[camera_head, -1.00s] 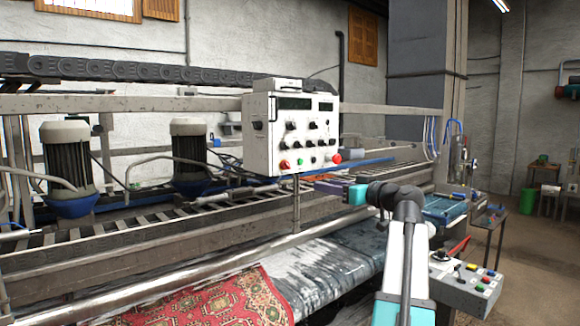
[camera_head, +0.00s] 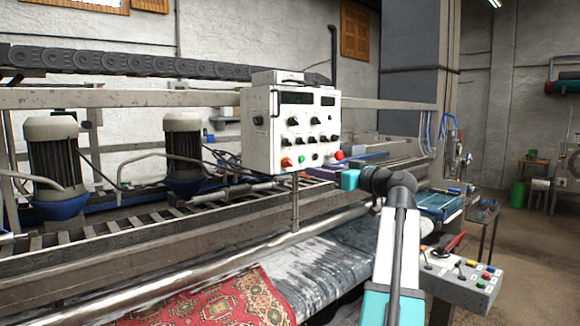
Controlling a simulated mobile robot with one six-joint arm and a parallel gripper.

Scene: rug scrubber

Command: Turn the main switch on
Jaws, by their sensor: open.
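The white control box (camera_head: 262,135) stands on a post above the machine bed. Its front carries dark displays, several black knobs (camera_head: 294,122), a red-orange button (camera_head: 286,162), a green button (camera_head: 302,159) and a red button (camera_head: 338,155). A dark handle-like part (camera_head: 258,120) sits on its left side. No label is legible, so I cannot tell which control is the main switch. My gripper (camera_head: 318,172) is open, dark and small in view, just below the box's lower right corner. I cannot tell its distance from the panel.
A grey button console (camera_head: 462,278) with a lever stands at the lower right. A red patterned rug (camera_head: 215,305) lies on the bed at the front. Brush motors (camera_head: 55,160) stand at the left. Open floor shows at the right.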

